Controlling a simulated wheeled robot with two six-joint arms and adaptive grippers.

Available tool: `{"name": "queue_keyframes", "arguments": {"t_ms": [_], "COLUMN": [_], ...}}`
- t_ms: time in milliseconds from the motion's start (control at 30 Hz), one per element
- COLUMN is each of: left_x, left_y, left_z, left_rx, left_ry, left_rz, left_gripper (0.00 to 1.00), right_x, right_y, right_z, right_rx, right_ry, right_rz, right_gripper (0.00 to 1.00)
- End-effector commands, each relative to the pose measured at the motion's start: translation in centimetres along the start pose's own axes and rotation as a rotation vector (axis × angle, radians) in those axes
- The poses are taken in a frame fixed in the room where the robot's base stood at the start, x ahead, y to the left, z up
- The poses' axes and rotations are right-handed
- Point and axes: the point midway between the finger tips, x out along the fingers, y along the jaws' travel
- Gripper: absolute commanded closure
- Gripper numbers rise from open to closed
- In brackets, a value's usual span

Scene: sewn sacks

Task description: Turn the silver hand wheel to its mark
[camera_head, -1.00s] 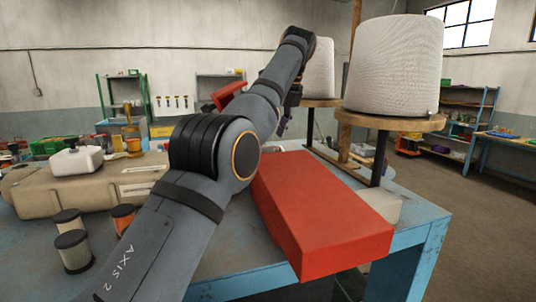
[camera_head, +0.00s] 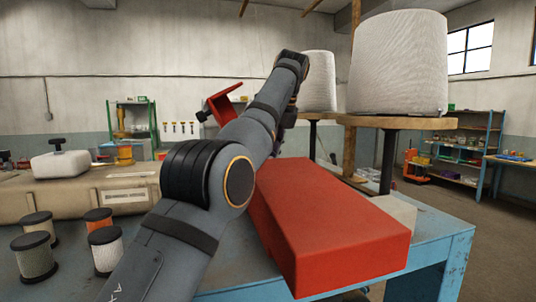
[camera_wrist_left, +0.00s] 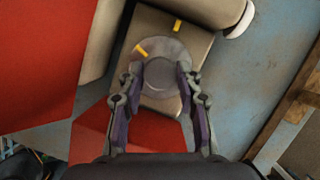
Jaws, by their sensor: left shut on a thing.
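The silver hand wheel (camera_wrist_left: 162,68) is a grey disc with a raised hub, in the middle of the left wrist view. A yellow mark (camera_wrist_left: 141,50) sits at its upper left. Another yellow mark (camera_wrist_left: 177,26) is on the beige body (camera_wrist_left: 180,35) just above the wheel's rim; the two marks are apart. My left gripper (camera_wrist_left: 161,84) is shut on the wheel, its purple-padded fingers at either side of the hub. In the head view my left arm hides the wheel and the fingertips. My right gripper is in neither view.
A red machine body (camera_head: 320,220) stands on the blue table (camera_head: 435,245), right of my arm. Several thread spools (camera_head: 35,257) stand at front left, near a beige machine part (camera_head: 90,190) lying on the table. Large white thread cones (camera_head: 398,65) stand on a raised wooden shelf behind.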

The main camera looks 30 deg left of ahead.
Motion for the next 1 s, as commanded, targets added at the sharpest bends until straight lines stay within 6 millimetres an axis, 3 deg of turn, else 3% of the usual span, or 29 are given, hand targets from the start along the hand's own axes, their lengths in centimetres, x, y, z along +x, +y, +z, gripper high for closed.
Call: {"name": "queue_keyframes", "arguments": {"t_ms": [100,367,1000], "left_x": [0.1,0.3,0.4], "left_y": [0.0,0.0,0.2], "left_z": [0.0,-0.1,-0.1], "left_rx": [0.001,0.042,0.404], "left_ry": [0.001,0.001,0.002], "left_rz": [0.000,-0.018,-0.166], "left_gripper": [0.97,0.97,0.97], "right_x": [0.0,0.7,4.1], "right_y": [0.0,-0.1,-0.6], "right_z": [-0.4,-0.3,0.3], "right_rx": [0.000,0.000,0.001], "right_ry": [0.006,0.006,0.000], "right_rz": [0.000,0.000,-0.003], "right_gripper": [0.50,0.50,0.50]}}
